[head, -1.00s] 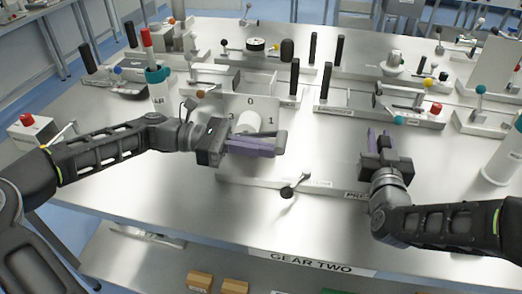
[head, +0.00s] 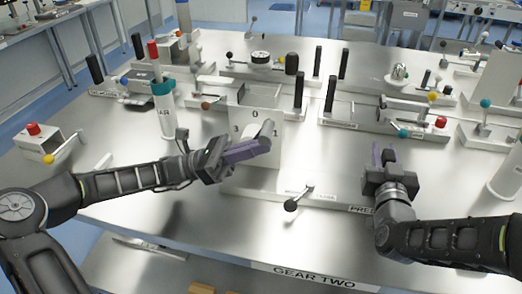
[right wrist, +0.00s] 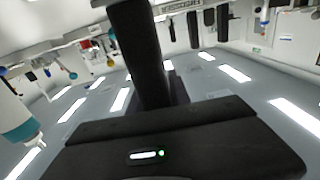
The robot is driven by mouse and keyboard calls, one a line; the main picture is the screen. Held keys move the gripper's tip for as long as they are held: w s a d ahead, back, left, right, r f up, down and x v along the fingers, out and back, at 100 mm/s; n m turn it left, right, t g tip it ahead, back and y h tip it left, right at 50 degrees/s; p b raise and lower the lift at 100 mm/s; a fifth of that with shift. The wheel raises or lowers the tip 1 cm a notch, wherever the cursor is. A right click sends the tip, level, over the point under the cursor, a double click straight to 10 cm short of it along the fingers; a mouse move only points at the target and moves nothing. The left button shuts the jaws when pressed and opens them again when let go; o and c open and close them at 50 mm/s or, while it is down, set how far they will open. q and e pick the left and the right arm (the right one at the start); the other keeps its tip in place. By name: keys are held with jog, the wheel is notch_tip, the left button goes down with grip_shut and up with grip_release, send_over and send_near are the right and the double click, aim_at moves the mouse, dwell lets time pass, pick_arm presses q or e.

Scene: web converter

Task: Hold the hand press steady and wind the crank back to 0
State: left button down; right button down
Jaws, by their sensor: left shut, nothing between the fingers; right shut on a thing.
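The hand press has an upright plate (head: 272,152) marked 0 at the top, 1 at the right and 3 at the left. A grey crank part (head: 266,129) shows in front of it, near the 1; its exact pointing is unclear. My left gripper (head: 267,143) is shut and empty, its purple fingers across the plate just below the crank part, possibly touching it. My right gripper (head: 384,152) is shut at the press's right end, on what seems to be its black post, mostly hidden by the fingers. A dark post (right wrist: 135,50) rises in the right wrist view.
A white bottle with a teal top (head: 162,100) stands behind my left forearm. Other fixtures with black posts (head: 342,62) fill the back. The table front (head: 225,225) is bare.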

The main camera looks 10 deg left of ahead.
jog(key=shift+s+f, duration=0.1)
jog(key=shift+f, duration=0.55)
pick_arm(q)
jog(key=shift+a+r+h, duration=0.4)
jog(key=shift+a+h, duration=0.2)
jog(key=shift+h, duration=0.1)
jog(key=shift+a, duration=0.1)
jog(key=shift+a+f, duration=0.1)
dwell(0.5)
jog(key=s+a, duration=0.1)
jog(key=a, duration=1.2)
jog(key=shift+f, duration=0.3)
jog(key=shift+w, duration=0.1)
pick_arm(e)
jog(key=shift+r, duration=0.3)
